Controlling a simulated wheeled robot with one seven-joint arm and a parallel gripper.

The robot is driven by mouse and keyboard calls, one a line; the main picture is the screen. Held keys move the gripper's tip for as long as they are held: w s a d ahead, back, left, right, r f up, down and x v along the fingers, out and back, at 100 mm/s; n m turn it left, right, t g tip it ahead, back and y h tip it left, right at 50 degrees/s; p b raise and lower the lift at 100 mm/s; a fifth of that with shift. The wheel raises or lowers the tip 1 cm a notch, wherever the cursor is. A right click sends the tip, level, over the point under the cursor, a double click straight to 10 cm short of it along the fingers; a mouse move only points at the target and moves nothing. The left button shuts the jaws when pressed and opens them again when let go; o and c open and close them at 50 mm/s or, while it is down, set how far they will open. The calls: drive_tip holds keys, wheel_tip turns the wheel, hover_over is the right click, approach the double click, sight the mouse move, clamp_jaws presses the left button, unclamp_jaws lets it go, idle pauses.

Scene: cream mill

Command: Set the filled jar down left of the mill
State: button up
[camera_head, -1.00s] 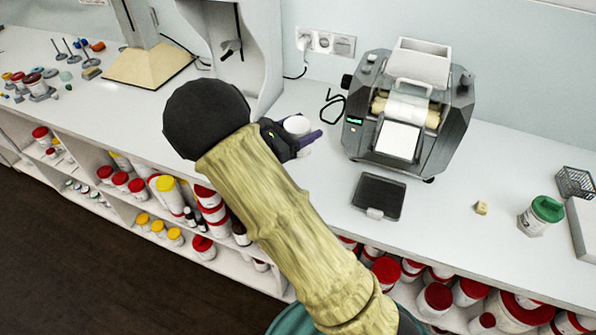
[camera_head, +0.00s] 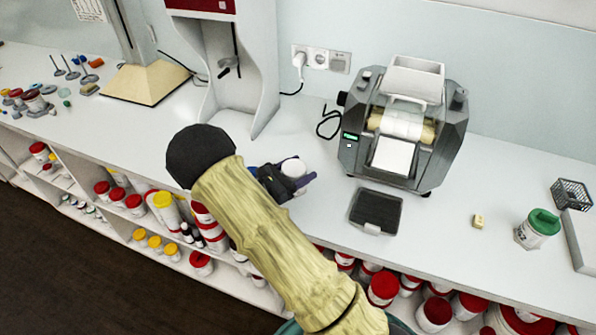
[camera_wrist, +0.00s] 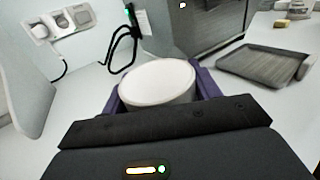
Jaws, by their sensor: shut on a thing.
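A white jar (camera_head: 292,167) with a flat white top is held between the purple fingers of my gripper (camera_head: 297,175). In the wrist view the jar (camera_wrist: 157,82) shows between both fingers, its contents not readable. The grey mill (camera_head: 405,125) stands on the counter to the right of the jar, with a white hopper on top and pale rollers. The jar is left of the mill with a gap between them. Whether the jar's base touches the counter is hidden by my gripper.
A dark tray (camera_head: 376,211) lies in front of the mill. A black cable (camera_head: 328,124) lies left of the mill. A tall white stand (camera_head: 226,75) is behind my arm.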

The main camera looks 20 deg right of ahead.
drive_tip(key=shift+f, duration=0.4)
drive_tip(key=shift+s+d+r, duration=0.1)
drive_tip(key=shift+f, duration=0.2)
drive_tip(key=o, duration=1)
drive_tip(key=shift+c, duration=0.2)
drive_tip(key=shift+r, duration=0.2)
drive_tip(key=b+v, duration=0.2)
drive_tip(key=v, duration=1)
drive_tip(key=shift+f, duration=0.1)
